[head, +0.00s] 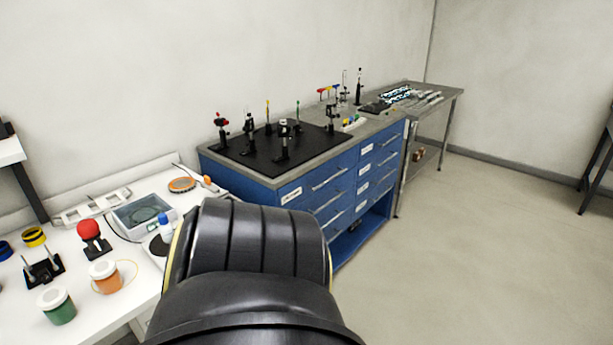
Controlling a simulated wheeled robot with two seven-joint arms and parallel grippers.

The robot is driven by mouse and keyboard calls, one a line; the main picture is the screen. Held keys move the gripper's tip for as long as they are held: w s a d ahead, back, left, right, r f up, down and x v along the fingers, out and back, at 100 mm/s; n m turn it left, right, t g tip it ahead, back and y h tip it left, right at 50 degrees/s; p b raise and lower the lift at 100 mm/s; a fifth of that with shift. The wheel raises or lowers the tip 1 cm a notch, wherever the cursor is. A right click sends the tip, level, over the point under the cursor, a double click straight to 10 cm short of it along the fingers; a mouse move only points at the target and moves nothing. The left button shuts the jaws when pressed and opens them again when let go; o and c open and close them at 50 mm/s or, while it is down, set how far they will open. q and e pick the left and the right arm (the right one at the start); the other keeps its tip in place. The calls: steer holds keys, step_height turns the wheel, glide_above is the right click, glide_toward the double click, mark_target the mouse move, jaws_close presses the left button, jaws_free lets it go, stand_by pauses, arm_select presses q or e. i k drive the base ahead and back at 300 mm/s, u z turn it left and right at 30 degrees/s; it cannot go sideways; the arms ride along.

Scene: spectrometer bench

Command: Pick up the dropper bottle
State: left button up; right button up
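A small white bottle with a blue top (166,229) stands on the white table at the left, just left of my black arm link. It looks like the dropper bottle, but it is too small to be certain. My arm link covers the space right beside it and may hide part of its surroundings. Neither of my grippers shows in the head view, so I cannot see whether either holds anything.
On the white table (95,325) are a green jar (57,307), an orange jar (105,278), a red ball on a stand (89,231) and a glass-topped box (143,214). A blue drawer cabinet (325,200) with a black optics board stands behind. Floor at right is clear.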

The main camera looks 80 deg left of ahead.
mark_target(167, 231)
steer(key=k, duration=0.4)
steer(key=u, duration=3.3)
